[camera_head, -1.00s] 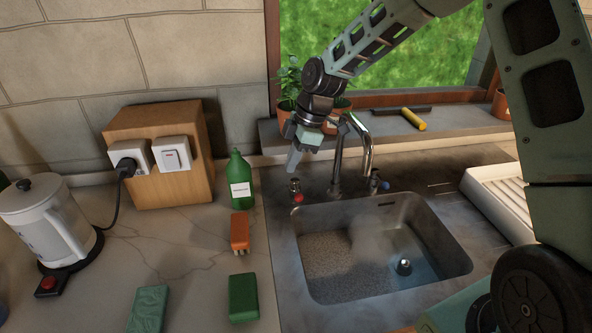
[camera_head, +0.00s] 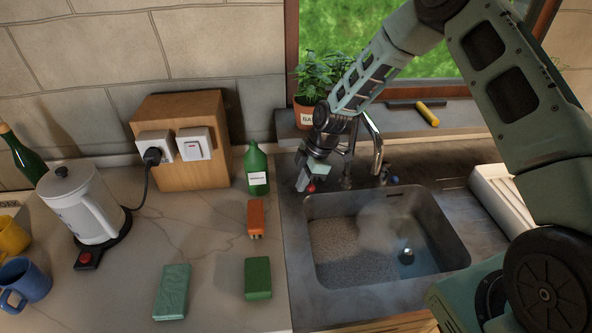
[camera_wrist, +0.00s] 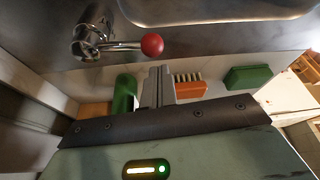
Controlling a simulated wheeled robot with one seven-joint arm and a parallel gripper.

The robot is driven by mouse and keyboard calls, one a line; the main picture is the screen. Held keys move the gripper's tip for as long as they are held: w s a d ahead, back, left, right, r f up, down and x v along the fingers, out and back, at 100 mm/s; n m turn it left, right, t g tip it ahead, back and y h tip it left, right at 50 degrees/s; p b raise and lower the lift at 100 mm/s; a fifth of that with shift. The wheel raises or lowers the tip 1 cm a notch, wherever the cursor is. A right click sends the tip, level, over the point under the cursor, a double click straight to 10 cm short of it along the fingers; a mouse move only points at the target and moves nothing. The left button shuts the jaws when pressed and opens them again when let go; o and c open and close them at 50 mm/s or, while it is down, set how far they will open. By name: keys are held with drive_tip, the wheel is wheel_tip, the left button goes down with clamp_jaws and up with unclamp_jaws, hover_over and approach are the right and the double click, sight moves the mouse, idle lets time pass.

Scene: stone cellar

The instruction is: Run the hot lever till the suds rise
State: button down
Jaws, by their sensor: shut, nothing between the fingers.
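The hot lever, a metal stem with a red ball end (camera_head: 311,188), stands behind the sink's back left corner. In the wrist view the red ball (camera_wrist: 152,45) sits just beyond my fingertips. My gripper (camera_head: 302,184) is shut and empty, close beside the lever's left; I cannot tell if it touches. The shut fingers show in the wrist view (camera_wrist: 157,85). The sink basin (camera_head: 452,232) holds grey, grainy-looking stuff at left and clearer water around a dark drain piece (camera_head: 406,257). Pale haze hangs over it. The chrome tap (camera_head: 377,150) curves over the sink's back; its outlet stream is unclear.
A blue-ended lever (camera_head: 393,180) stands right of the tap. Left of the sink are a green bottle (camera_head: 257,172), an orange brush (camera_head: 256,219), a green block (camera_head: 258,278) and a kettle (camera_head: 85,205). A potted plant (camera_head: 305,114) stands on the sill behind my gripper.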

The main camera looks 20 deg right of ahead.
drive_tip(key=shift+d+f, duration=0.1)
drive_tip(key=shift+d, duration=0.3)
drive_tip(key=shift+d+f+b, duration=0.2)
drive_tip(key=shift+d+b, duration=0.15)
drive_tip(key=shift+b, duration=0.2)
drive_tip(key=shift+s+d+r+n, duration=0.1)
drive_tip(key=shift+s+d+n, duration=0.05)
drive_tip(key=shift+d+n, duration=0.2)
drive_tip(key=shift+a, duration=0.15)
